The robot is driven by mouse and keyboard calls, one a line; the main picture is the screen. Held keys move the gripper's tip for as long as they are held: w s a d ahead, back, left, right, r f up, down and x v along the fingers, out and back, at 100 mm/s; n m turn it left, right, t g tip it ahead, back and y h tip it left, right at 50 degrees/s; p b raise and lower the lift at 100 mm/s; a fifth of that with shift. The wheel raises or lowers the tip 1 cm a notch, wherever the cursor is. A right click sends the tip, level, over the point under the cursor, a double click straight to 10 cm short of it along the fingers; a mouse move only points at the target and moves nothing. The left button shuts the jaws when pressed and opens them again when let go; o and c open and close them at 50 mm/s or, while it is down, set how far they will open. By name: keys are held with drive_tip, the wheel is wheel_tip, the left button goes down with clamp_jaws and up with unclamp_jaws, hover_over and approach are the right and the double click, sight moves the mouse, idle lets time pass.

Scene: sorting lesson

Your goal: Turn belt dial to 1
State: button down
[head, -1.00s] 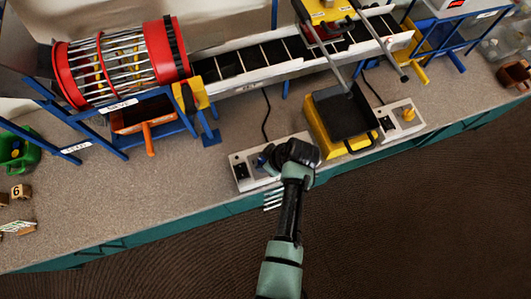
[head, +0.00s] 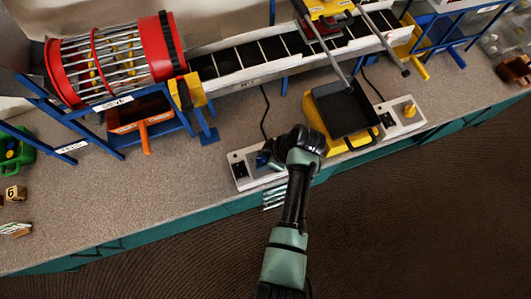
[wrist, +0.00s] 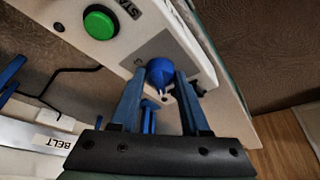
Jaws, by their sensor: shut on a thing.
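The blue dial (wrist: 160,71) sits on a grey plate on a white control box (wrist: 195,48) in the wrist view. My gripper (wrist: 159,76) has one blue finger on each side of the dial and is shut on it. A white pointer shows at the dial's near side. Marks on the plate are too small to read. In the head view, the control box (head: 239,171) stands at the bench's front edge, and my gripper (head: 270,160) reaches it from the right, partly hiding the dial (head: 262,158).
A green button (wrist: 100,22) is on the same box. A BELT label (wrist: 52,143) shows on the conveyor side. A black tray in a yellow holder (head: 345,110) stands close right of my wrist. A second box with a yellow dial (head: 409,110) is farther right. A red drum (head: 165,50) stands at left.

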drive_tip(key=shift+c, duration=2)
unclamp_jaws()
drive_tip(key=v, duration=1.3)
drive_tip(key=shift+p, duration=0.3)
